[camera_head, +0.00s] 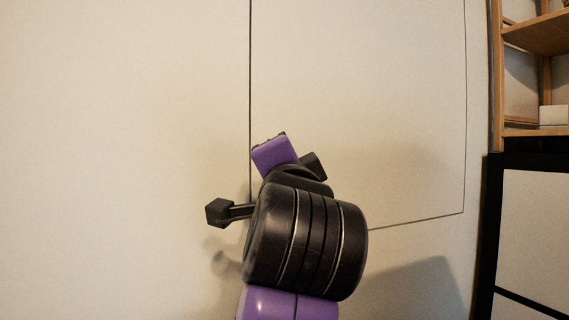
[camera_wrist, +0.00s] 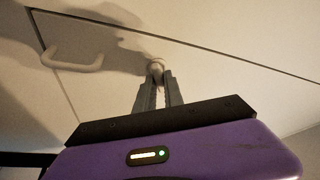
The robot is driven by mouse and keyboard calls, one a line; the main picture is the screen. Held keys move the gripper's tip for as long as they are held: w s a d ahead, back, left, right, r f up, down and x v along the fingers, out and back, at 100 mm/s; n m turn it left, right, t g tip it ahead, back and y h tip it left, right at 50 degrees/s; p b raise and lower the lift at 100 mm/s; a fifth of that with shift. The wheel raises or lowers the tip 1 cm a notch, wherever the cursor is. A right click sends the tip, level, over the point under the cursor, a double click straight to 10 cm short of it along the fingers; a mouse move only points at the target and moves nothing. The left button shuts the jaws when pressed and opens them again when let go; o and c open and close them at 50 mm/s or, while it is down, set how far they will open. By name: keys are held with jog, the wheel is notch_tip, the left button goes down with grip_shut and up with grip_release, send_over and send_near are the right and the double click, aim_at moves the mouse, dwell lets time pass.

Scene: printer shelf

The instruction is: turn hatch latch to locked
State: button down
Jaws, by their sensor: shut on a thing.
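The hatch (camera_head: 370,110) is a pale panel outlined by thin dark seams in the head view, lying flat in the pale wall. The wrist view shows its surface (camera_wrist: 110,85) and a corner of its seams. The latch (camera_wrist: 156,67) is a small pale rounded piece close to a seam in the wrist view. My gripper (camera_wrist: 158,80) is shut on it, with the two grey fingers on either side of its near end. The fingers hide part of the latch, so its turn angle cannot be told. In the head view my arm hides the latch and the fingertips.
A pale D-shaped handle (camera_wrist: 75,62) stands out from the hatch, left of my fingers in the wrist view. A wooden shelf (camera_head: 535,75) stands at the right in the head view, above a black-framed cabinet (camera_head: 492,230). The wall (camera_head: 110,150) at left is bare.

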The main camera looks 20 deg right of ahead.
jog(key=m+g, duration=0.2)
jog(key=m, duration=0.3)
jog(key=shift+m, duration=0.4)
dwell(0.4)
jog(key=c, duration=1.5)
grip_release()
jog(key=shift+o, duration=0.2)
jog(key=b+v, duration=0.1)
jog(key=v, duration=0.6)
jog(key=shift+s+r, duration=0.15)
jog(key=shift+s, duration=0.2)
jog(key=shift+a, duration=0.1)
